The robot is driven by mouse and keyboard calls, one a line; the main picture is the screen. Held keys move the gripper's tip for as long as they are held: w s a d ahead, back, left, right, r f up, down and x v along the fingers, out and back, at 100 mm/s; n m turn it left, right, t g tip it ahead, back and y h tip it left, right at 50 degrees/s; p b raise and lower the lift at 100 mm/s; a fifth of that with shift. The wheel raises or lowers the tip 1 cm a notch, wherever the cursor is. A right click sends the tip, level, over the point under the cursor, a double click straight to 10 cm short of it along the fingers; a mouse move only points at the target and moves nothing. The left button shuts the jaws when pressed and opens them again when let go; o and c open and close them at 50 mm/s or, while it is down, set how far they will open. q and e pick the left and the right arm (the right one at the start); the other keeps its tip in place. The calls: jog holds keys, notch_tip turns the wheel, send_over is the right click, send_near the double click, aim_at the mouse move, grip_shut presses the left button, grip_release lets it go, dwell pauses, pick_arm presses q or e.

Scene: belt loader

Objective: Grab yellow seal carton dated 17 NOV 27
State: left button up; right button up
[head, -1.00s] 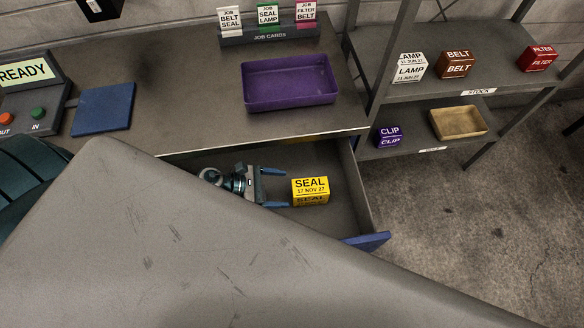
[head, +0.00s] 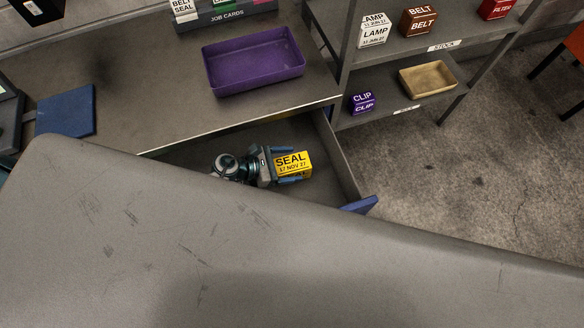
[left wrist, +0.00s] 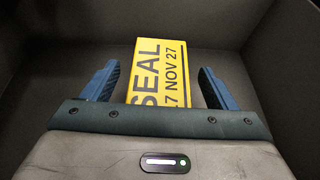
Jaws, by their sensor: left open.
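The yellow seal carton (head: 293,163), printed SEAL 17 NOV 27, lies in the open drawer (head: 341,160) under the bench. My left gripper (head: 283,164) is open in the drawer, with its two blue fingers on either side of the carton's near part. In the left wrist view the carton (left wrist: 163,72) lies between the open fingers (left wrist: 160,84) and reaches beyond their tips, with visible gaps on both sides. Its near end is hidden behind the gripper body. My right gripper is not in view.
A large grey surface fills the foreground and hides part of the drawer. A purple tray (head: 256,86) and a blue pad (head: 67,111) are on the bench. The stock shelf at right holds lamp (head: 375,32), belt (head: 419,22) and clip (head: 362,102) cartons and a tan tray (head: 428,94).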

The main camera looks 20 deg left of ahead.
pick_arm(q)
jog(key=c, duration=1.1)
